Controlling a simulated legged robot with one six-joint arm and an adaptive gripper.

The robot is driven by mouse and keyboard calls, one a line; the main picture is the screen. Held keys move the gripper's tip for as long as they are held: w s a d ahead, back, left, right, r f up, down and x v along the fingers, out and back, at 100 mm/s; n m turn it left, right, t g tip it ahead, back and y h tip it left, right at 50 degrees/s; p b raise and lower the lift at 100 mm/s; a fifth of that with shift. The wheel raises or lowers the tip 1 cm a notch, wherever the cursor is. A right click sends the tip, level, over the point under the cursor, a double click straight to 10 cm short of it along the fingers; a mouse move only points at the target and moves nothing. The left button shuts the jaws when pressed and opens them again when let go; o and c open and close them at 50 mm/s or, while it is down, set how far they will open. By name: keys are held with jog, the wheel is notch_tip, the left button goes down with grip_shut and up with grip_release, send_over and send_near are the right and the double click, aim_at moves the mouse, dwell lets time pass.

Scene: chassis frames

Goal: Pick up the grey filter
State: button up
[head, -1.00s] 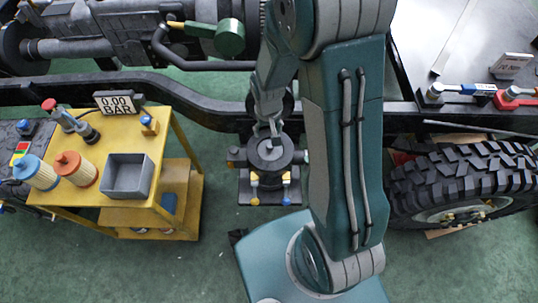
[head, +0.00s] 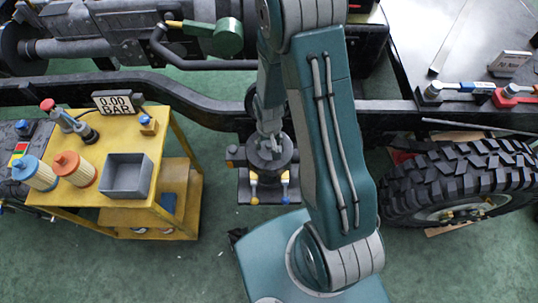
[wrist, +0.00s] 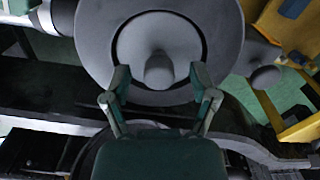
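The grey filter (wrist: 158,32) appears as a round grey top with a rounded knob, set inside a wide grey round housing (wrist: 96,45) with a dark ring gap between them. In the head view the housing (head: 286,153) stands in front of the black chassis rail, and my gripper hides part of its top. My gripper (wrist: 160,75) is open in the wrist view, with its two fingertips apart on either side of the knob's near part. It also shows in the head view (head: 268,143), over the housing. I cannot tell whether the fingers touch anything.
A yellow cart (head: 125,205) at left carries a grey open bin (head: 126,177), a blue filter (head: 36,172), an orange filter (head: 74,168) and a 0.00 BAR display (head: 118,101). The chassis rail (head: 190,104) runs behind the housing. A big tyre (head: 460,180) is at right.

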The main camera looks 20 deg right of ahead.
grip_shut()
jog(key=shift+r, duration=0.1)
